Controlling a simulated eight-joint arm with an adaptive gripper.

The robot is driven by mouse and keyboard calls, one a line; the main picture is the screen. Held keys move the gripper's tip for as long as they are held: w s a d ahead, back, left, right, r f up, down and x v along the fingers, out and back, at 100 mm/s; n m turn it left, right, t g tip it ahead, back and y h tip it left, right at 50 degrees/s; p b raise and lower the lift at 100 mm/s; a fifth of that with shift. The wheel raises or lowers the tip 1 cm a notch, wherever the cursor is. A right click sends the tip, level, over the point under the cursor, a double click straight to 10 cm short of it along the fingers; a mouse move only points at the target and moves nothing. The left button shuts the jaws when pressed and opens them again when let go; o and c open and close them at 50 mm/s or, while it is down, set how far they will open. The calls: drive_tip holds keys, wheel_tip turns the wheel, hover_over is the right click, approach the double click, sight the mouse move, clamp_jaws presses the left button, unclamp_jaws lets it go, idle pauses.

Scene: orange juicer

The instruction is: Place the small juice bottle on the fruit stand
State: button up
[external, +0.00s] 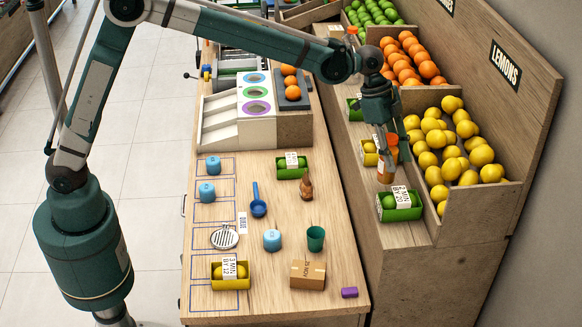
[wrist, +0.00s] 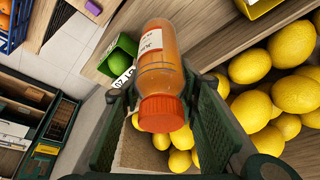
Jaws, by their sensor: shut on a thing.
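The small juice bottle (external: 384,174) is orange with a pale label and a red-orange cap. My gripper (external: 388,148) is shut on it, pointing down over the front ledge of the fruit stand (external: 384,243). In the wrist view the bottle (wrist: 158,65) lies between the two green fingers (wrist: 160,112), with its cap toward the camera. The bottle is between a yellow crate and a green crate on the ledge. I cannot tell whether its base touches the ledge.
The green crate (external: 402,212) with limes and the yellow crate (external: 369,158) stand close by. Lemons (external: 450,140) and oranges (external: 408,60) fill bins behind. The counter holds a brown bottle (external: 306,186), a green cup (external: 316,238), a cardboard box (external: 308,274) and blue containers (external: 272,240).

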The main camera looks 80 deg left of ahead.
drive_tip(key=shift+f, duration=1.85)
drive_tip(key=shift+f, duration=0.2)
drive_tip(key=o, duration=1)
drive_tip(key=shift+r, duration=0.15)
drive_tip(key=v, duration=1.2)
drive_tip(key=shift+s+r, duration=0.1)
